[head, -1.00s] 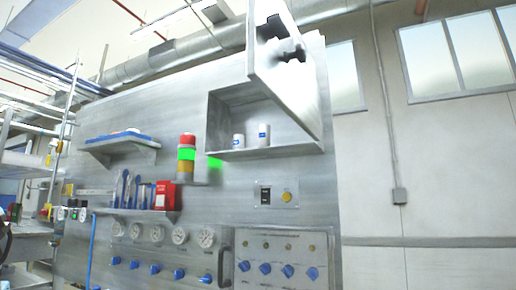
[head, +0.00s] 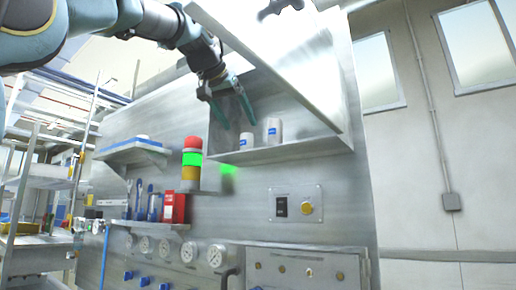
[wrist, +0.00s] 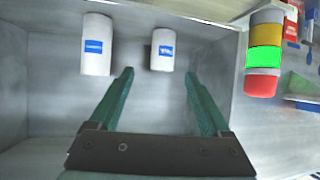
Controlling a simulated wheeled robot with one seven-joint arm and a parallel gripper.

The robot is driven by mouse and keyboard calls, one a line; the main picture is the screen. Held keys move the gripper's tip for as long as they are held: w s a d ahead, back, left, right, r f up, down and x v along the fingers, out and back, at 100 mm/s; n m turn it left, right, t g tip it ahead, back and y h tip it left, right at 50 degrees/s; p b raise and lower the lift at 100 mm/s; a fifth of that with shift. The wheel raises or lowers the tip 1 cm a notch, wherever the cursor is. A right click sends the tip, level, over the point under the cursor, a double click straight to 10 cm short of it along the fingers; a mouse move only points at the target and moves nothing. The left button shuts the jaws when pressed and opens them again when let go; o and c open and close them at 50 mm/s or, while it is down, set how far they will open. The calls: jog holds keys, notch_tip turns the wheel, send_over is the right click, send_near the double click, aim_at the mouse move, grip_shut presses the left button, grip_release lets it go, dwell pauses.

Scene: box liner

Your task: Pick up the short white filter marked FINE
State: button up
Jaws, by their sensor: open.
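Two white filters with blue labels stand upright in the open wall cabinet: the shorter filter (head: 246,141) on the left and the taller filter (head: 272,130) on the right. The label words are too small to read. My gripper (head: 238,125) reaches into the cabinet from above, fingers open and empty, close to the shorter filter. In the wrist view, which is upside down, the shorter filter (wrist: 162,50) lines up with the gap between my fingertips (wrist: 157,73). The taller filter (wrist: 96,45) is outside the gap, at the left.
The raised cabinet door (head: 275,55) hangs above my gripper. The cabinet floor (head: 300,148) has walls around it. A red, green and yellow signal tower (head: 192,160) stands just left of the cabinet, and a shelf with tools (head: 140,224) lies lower left.

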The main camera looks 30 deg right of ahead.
aim_at(245, 134)
jog(key=p+x, duration=0.1)
jog(key=x, duration=0.4)
jog(key=shift+p+x, duration=1.05)
jog(key=shift+x, duration=1.85)
jog(key=shift+w+a, duration=0.1)
jog(key=shift+c, duration=0.3)
grip_shut()
